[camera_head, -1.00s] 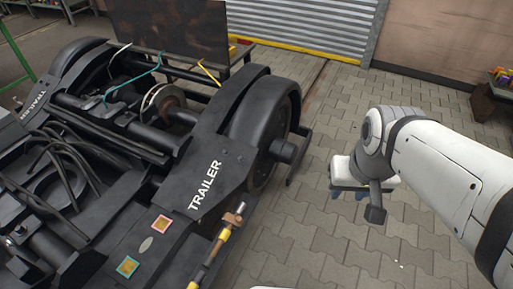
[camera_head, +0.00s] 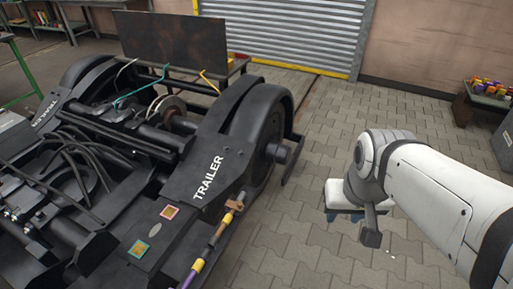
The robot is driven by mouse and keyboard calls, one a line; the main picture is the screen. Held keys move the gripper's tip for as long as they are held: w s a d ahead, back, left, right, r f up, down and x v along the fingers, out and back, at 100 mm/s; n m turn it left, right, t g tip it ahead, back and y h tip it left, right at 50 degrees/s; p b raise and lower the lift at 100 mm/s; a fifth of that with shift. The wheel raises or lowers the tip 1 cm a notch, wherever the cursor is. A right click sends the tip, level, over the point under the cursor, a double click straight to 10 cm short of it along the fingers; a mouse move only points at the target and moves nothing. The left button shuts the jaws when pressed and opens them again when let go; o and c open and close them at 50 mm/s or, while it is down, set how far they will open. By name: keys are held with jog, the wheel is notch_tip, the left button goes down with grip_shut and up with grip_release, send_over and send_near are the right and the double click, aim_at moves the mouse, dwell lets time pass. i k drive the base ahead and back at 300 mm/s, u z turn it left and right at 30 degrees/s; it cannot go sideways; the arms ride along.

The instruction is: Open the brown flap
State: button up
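A rusty dark-brown panel (camera_head: 172,48) stands upright at the far end of the black bogie (camera_head: 183,185); it is the only brown flap-like plate I see. Its lower edge is partly hidden by bogie parts and cables. My gripper (camera_head: 345,217) hangs below my white arm at the right, over the paving. Its white body shows, with two small blue fingertips apart beneath it. It appears open and empty, well away from the panel and to the right of the bogie wheel.
The bogie's black wheel (camera_head: 265,135) and protruding hub lie between my gripper and the panel. A yellow and purple rod (camera_head: 208,250) lies along the bogie's near side. Paved floor (camera_head: 335,120) is free to the right. A shelf with colourful items (camera_head: 490,88) stands far right.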

aim_at(238, 206)
jog(key=u, duration=0.15)
jog(key=i, duration=0.95)
jog(key=z, duration=0.05)
